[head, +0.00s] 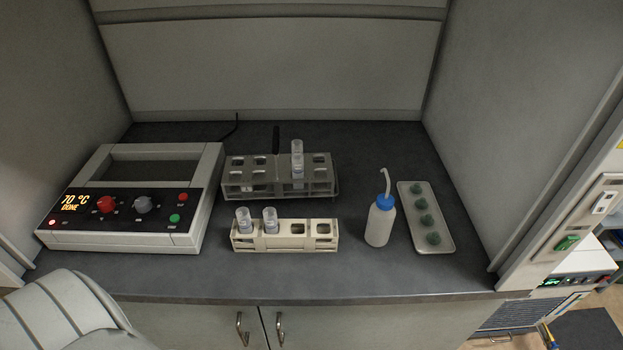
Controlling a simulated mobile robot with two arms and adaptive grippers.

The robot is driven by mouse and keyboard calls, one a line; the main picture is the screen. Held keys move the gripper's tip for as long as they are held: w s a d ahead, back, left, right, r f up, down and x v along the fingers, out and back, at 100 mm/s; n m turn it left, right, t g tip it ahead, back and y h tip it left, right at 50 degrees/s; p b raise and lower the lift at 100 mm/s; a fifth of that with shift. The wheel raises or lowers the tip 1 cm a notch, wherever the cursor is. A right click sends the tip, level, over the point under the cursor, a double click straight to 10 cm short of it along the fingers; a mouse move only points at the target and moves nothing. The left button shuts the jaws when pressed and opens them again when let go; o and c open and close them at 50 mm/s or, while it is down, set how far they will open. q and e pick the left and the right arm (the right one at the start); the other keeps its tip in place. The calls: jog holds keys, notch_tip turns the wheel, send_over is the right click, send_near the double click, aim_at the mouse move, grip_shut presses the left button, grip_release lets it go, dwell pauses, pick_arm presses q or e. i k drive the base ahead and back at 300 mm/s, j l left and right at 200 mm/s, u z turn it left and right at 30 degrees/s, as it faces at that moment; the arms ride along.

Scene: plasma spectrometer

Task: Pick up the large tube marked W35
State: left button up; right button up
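Two clear tubes with pale labels stand in the cream rack (284,243) at the front: a left one (243,221) and, beside it, a right one (270,221). A third clear tube (297,163) stands taller in the grey rack (236,186) behind. The markings on all three are too small to read, so I cannot tell which is W35. The two right-hand holes of the cream rack look empty. Neither of my grippers is in view.
A heating unit (182,239) showing 70 °C and DONE stands at left. A blue-capped wash bottle (380,220) and a tray (434,248) with several green caps (421,204) stand at right. Walls enclose the back and sides. The dark worktop (330,275) is clear along the front.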

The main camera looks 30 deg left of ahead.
aim_at(297, 158)
jog(key=l+u, duration=0.3)
jog(key=u, duration=0.15)
jog(key=i+l+u, duration=0.1)
jog(key=l+u, duration=0.35)
jog(key=j, duration=0.1)
